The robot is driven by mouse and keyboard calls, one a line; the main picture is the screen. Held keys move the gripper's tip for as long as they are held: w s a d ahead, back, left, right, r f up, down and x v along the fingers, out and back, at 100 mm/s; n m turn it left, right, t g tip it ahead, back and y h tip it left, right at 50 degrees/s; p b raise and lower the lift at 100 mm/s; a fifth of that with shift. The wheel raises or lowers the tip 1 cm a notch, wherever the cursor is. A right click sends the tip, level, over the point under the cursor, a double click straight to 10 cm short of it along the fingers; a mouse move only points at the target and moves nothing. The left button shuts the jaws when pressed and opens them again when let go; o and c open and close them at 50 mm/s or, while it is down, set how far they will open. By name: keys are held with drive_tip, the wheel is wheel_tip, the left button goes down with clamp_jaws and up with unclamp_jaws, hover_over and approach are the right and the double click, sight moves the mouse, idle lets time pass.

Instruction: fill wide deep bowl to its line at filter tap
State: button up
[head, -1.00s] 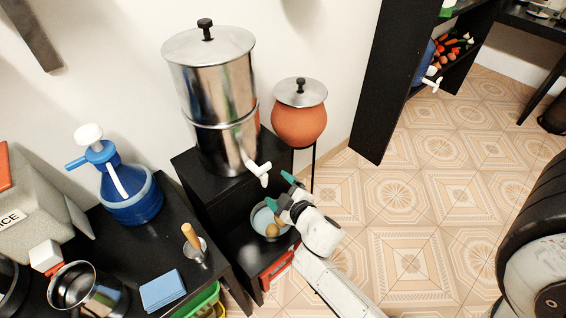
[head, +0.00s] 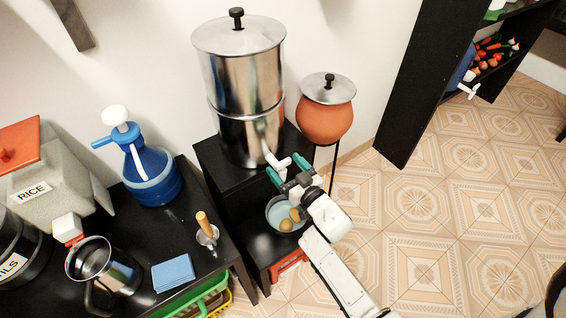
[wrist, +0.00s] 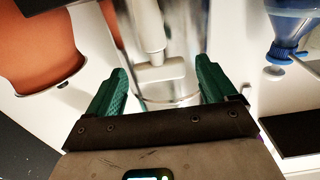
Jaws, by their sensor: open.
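The filter is a tall steel cylinder (head: 235,95) with a lid, standing on a black stand. Its white tap (head: 277,160) sticks out low on the front; in the wrist view the tap's crossbar (wrist: 160,72) lies between my fingers. My gripper (head: 287,170) is open, its green fingertips on either side of the tap; I cannot tell whether they touch it. The bowl (head: 269,222) sits on the lower black shelf below the tap, partly behind my gripper.
A clay pot (head: 325,120) on a thin stand is just right of the filter. On the left black table are a blue water jug (head: 152,182), a rice bin (head: 65,190), a steel pitcher (head: 88,262) and a blue cloth (head: 173,272). Tiled floor is open at right.

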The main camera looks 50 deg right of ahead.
drive_tip(key=shift+x, duration=1.05)
drive_tip(key=c, duration=1)
drive_tip(key=shift+o, duration=0.2)
